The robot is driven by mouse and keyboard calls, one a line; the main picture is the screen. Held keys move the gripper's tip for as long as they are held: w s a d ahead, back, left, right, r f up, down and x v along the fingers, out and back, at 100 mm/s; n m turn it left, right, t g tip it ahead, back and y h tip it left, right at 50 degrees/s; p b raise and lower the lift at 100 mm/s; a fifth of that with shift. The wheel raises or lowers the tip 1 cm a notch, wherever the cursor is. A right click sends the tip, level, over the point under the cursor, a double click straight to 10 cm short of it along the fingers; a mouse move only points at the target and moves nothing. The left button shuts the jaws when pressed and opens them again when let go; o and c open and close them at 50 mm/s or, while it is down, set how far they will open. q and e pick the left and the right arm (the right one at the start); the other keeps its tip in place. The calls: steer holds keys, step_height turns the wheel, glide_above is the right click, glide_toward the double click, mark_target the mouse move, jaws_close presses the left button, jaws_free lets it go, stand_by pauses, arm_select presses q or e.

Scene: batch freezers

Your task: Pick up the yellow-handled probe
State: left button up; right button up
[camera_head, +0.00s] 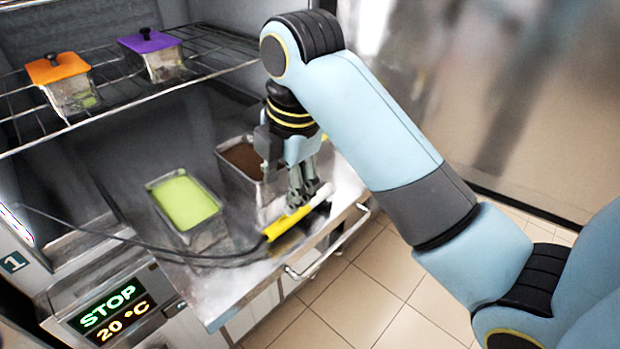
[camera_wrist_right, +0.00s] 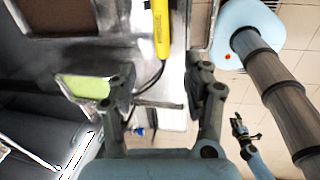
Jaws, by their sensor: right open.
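The yellow-handled probe (camera_head: 288,222) lies on the metal work surface, its pale shaft pointing up and right and a black cable running off left. My right gripper (camera_head: 303,194) points down just above the probe in the head view; whether it touches cannot be told. In the right wrist view the fingers of the right gripper (camera_wrist_right: 158,80) are open with nothing gripped. The yellow handle (camera_wrist_right: 160,27) shows beyond them, at the top. A small dark gripper, apparently my left one (camera_wrist_right: 245,132), shows at the lower right of the wrist view, its jaws unclear.
A pan of green mix (camera_head: 184,203) and a pan of brown mix (camera_head: 243,158) stand close to the probe. A wire rack (camera_head: 110,88) above holds an orange-lidded tub (camera_head: 57,68) and a purple-lidded tub (camera_head: 150,42). A display (camera_head: 112,306) reads STOP, 20 °C.

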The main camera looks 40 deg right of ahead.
glide_above(283, 220)
steer(key=shift+n, duration=0.3)
steer(key=f, duration=0.3)
steer(key=s+f, duration=0.1)
steer(key=f, duration=0.1)
steer(key=shift+a, duration=0.25)
steer(key=f, duration=0.1)
steer(key=f+p, duration=0.1)
steer(key=f, duration=0.2)
steer(key=shift+w+d+f+p, duration=0.25)
steer(key=shift+w+d+p, duration=0.1)
steer(key=shift+w+f, duration=0.1)
steer(key=shift+f, duration=0.3)
steer(key=shift+c, duration=0.2)
jaws_close()
